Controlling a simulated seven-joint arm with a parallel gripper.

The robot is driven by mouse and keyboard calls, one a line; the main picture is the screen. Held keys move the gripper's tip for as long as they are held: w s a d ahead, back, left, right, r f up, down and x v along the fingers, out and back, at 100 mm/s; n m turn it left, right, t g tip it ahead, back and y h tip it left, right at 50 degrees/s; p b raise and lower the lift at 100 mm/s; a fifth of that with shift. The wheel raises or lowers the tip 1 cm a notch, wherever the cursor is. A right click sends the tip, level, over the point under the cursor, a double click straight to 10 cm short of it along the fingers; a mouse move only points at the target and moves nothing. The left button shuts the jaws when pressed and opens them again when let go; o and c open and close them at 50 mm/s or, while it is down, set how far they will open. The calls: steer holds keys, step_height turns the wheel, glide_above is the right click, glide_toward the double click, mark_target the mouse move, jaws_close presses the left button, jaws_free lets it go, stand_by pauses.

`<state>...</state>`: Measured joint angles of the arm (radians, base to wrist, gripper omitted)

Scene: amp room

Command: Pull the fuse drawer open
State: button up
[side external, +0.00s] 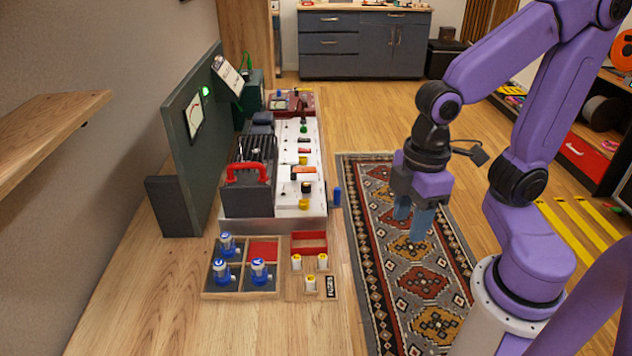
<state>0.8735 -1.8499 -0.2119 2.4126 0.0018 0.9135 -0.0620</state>
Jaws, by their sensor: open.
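A small wooden fuse unit (288,284) with a label that seems to read FUSES sits near the front right of the bench. It has a red-lined compartment (309,243) and several white fuses with yellow tops (323,261). I cannot tell which part of it is the drawer, or see a drawer handle. My gripper (412,222) points down with its blue fingers apart and nothing between them. It hangs over the patterned rug, to the right of the bench and apart from the fuse unit.
A wooden tray (206,293) with several blue-and-white tubes stands left of the fuse unit. Behind are a white control panel (313,150) with knobs and a dark block with a red handle (247,168). A blue cylinder (337,196) is by the bench's right edge.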

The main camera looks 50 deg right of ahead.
steer(key=w+m, duration=0.2)
steer(key=w, duration=0.8)
steer(key=m, duration=0.4)
glide_above(339, 188)
step_height(339, 188, down, 9)
step_height(339, 188, down, 17)
steer(key=shift+w, duration=0.1)
jaws_close()
